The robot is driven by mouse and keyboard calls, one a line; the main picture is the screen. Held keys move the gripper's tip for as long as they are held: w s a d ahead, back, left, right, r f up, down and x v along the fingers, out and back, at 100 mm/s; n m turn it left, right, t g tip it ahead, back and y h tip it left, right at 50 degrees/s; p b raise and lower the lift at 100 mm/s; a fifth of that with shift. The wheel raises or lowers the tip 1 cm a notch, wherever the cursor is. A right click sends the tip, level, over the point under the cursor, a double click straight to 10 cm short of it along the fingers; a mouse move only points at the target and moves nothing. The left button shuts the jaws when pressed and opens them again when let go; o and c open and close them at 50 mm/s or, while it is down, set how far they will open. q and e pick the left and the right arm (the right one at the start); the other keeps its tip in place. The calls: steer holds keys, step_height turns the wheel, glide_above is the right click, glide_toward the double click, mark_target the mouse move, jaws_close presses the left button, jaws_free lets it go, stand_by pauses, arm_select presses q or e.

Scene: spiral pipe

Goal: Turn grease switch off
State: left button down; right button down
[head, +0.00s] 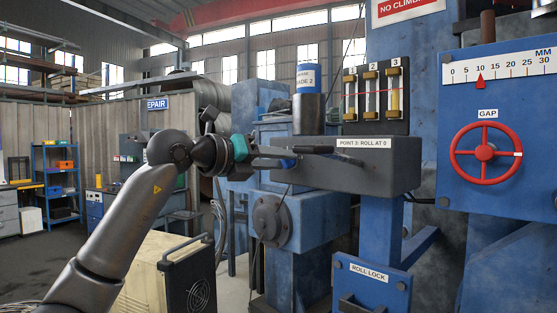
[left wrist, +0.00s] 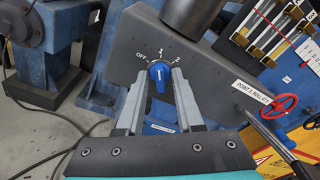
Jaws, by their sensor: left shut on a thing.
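The grease switch is a blue knob (left wrist: 159,74) with a white mark, on the front of a dark grey box (head: 400,180). The labels OFF, 1 and 2 are around its top in the left wrist view, and the mark appears to point toward 1. My left gripper (head: 291,155) reaches the box's left part from the left. In the left wrist view its two fingers (left wrist: 159,80) are shut on the knob, one on each side. In the head view the fingers hide most of the knob. My right gripper is not in view.
A blue canister (head: 308,78) stands above the box. Sight gauges (head: 376,95) rise behind it. A red handwheel (head: 485,153) is on the blue panel at right. A ROLL LOCK panel (head: 370,280) is below. A beige cabinet (head: 165,280) stands at lower left.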

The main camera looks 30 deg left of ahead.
arm_select(q)
steer(key=shift+f+n+h, duration=0.15)
steer(key=shift+n+h, duration=0.35)
steer(key=shift+n, duration=3.4)
steer(key=c, duration=0.9)
jaws_free()
steer(key=shift+a, duration=0.1)
steer(key=b+v, duration=0.5)
steer(key=v, duration=1)
steer(key=shift+f, duration=0.15)
